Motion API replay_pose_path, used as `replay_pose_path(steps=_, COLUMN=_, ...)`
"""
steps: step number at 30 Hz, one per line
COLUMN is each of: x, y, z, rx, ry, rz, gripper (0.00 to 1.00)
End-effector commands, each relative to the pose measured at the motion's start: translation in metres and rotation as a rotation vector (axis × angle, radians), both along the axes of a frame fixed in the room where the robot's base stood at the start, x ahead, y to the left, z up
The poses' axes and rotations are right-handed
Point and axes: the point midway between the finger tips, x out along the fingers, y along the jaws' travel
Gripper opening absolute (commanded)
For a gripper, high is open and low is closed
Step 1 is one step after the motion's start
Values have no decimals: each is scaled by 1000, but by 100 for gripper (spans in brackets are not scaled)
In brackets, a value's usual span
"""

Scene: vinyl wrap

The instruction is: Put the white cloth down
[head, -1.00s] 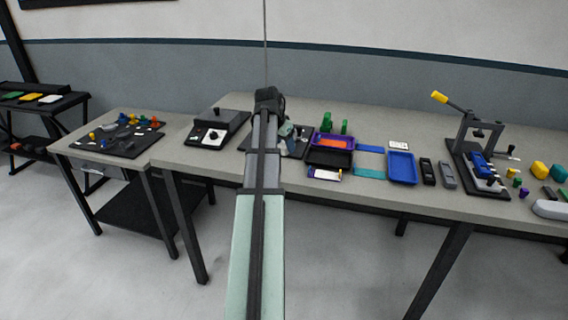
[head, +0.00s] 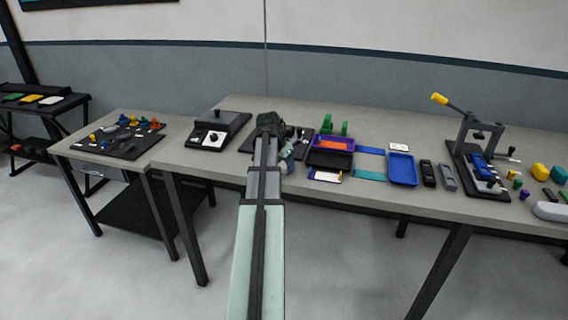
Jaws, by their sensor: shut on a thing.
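My gripper (head: 286,134), at the far end of my outstretched arm, is over the main table, above a dark mat left of the trays. It is small and dark, and its fingers are mostly hidden behind my wrist. A small pale piece (head: 287,154), which looks like the white cloth, shows just right of my wrist. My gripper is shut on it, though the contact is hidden. I cannot tell whether the cloth touches the mat.
On the main table (head: 360,120), a dark device (head: 217,131) stands left of my gripper. Green pieces (head: 334,128), a purple tray (head: 333,142), a black tray (head: 329,160) and a blue tray (head: 402,168) are to the right. A lever press (head: 476,150) stands further right.

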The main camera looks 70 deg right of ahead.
Motion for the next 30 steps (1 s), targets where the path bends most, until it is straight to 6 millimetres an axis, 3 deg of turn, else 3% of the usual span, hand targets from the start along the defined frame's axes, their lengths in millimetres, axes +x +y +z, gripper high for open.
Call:
replay_pose_path(steps=2, x=0, y=0, z=-2, rx=0, ry=0, rz=0, gripper=28)
replay_pose_path(steps=3, x=0, y=0, z=-2, rx=0, ry=0, rz=0, gripper=55)
replay_pose_path(steps=10, x=0, y=0, z=-2, rx=0, ry=0, rz=0, gripper=77)
replay_pose_path(steps=20, x=0, y=0, z=1, rx=0, ry=0, rz=0, gripper=78)
replay_pose_path(steps=30, x=7, y=15, z=42, rx=-2, ry=0, rz=1, gripper=78)
